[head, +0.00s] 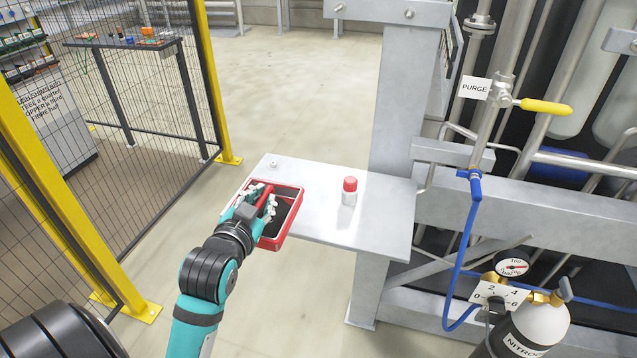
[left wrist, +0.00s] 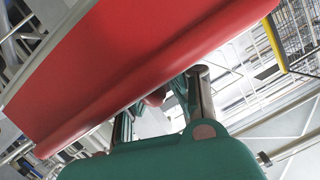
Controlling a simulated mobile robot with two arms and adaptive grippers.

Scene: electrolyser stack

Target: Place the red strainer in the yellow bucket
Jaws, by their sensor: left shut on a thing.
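A red open rectangular tray (head: 293,212) with a dark inside is at the left end of the grey shelf. My left gripper (head: 256,202) is shut on a red bar-like part over the tray. In the left wrist view, a large red wall (left wrist: 130,60) fills the top. The left gripper's fingers (left wrist: 155,108) close around a small red part behind it. I cannot tell whether the tray rests on the shelf or is lifted slightly. I see nothing clearly a strainer apart from this red piece, and no yellow bucket. My right gripper is not in view.
A white bottle with a red cap (head: 349,191) stands on the grey shelf (head: 385,225), right of the tray. A grey post and pipes with a yellow-handled valve (head: 545,107) rise at the right. A yellow-framed mesh fence (head: 215,90) stands left. Floor beyond the shelf is clear.

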